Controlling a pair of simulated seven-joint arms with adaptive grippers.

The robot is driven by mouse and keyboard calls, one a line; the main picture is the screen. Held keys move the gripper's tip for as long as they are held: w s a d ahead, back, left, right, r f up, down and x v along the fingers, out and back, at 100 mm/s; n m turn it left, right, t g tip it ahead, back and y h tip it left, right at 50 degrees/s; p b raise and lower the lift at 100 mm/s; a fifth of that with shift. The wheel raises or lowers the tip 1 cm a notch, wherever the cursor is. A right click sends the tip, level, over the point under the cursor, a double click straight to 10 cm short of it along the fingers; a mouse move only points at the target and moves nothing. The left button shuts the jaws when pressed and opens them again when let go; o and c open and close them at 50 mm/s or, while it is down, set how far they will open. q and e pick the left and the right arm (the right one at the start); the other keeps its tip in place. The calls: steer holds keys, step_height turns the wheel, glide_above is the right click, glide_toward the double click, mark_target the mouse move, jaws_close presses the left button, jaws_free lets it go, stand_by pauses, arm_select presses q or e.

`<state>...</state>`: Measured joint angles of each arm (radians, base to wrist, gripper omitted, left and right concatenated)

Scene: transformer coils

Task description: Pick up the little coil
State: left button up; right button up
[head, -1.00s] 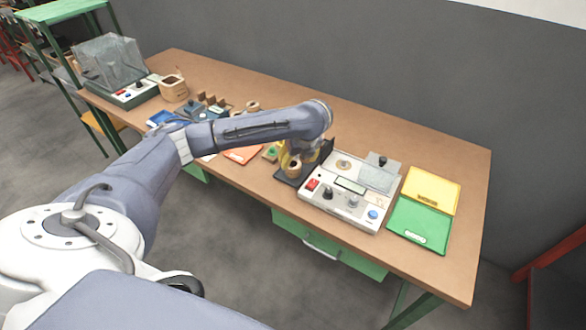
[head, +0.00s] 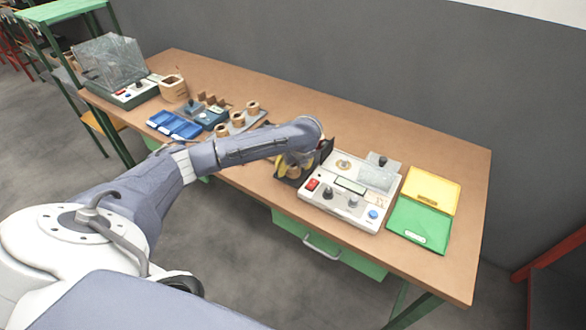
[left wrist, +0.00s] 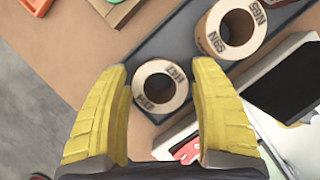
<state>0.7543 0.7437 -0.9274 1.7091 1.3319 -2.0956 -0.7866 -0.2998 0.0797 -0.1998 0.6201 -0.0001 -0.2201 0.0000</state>
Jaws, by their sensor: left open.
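The little coil (left wrist: 141,86) is a small tan ring with dark print and a dark centre hole. In the left wrist view it stands on a dark grey tray (left wrist: 150,45), between the two yellow fingers of my left gripper (left wrist: 160,68). The fingers are open, one to each side, with a gap to the coil. A larger coil (left wrist: 206,40) stands on the same tray, up and right of the little one. In the head view my left gripper (head: 290,162) is low beside the test box, and my wrist mostly hides the coils there. My right gripper is not in view.
The white test box (head: 345,198) with knobs is close right of the gripper. Green and yellow trays (head: 420,222) lie further right. Blue bins (head: 175,125) and a rack with several coils (head: 237,123) stand to the left. The table's right end is clear.

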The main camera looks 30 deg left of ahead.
arm_select(q)
steer(key=c, duration=1.1)
steer(key=shift+r, duration=0.1)
